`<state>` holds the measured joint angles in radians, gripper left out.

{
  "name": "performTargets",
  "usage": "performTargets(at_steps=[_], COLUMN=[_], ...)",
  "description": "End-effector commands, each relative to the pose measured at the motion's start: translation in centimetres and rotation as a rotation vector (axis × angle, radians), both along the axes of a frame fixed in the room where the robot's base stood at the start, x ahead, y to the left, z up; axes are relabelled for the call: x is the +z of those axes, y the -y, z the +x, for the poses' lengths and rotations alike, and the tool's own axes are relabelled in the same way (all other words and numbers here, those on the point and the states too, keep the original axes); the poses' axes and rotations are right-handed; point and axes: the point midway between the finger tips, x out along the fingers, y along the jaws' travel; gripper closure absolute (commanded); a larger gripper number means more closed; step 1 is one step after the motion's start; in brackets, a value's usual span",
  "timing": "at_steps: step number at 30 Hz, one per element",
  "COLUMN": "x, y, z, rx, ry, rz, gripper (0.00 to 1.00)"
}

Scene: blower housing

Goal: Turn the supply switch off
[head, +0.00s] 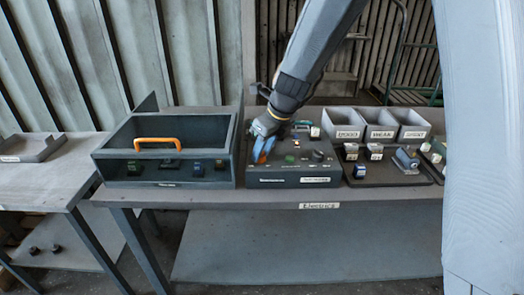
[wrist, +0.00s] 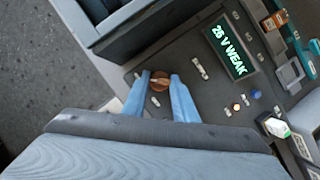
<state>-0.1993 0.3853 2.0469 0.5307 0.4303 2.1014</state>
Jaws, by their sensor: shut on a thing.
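A dark control box (head: 285,178) stands on the table in the middle of the head view. My gripper (head: 262,154) reaches down over its left part. In the wrist view, the two blue fingers of my gripper (wrist: 161,86) are on either side of an orange-brown rotary knob (wrist: 159,79) with a pale pointer line. The gripper is shut on this knob. I cannot read the knob's label.
A grey open box (head: 112,157) with an orange handle stands close on the left. Right of the control box are three labelled grey bins (head: 382,132) and a dark tray (head: 385,175) with several small parts. Small knobs and lamps sit on the panel near the display.

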Motion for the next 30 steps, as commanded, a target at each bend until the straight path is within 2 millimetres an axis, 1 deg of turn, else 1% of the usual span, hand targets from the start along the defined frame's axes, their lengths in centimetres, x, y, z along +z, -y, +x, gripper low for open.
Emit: performTargets(at_steps=[8,30], x=[-0.01,0.05], y=[0.18,0.28], z=[0.2,0.64], rx=[0.156,0.854], ry=[0.0,-0.001], rz=[0.001,0.001], gripper=[0.97,0.97])
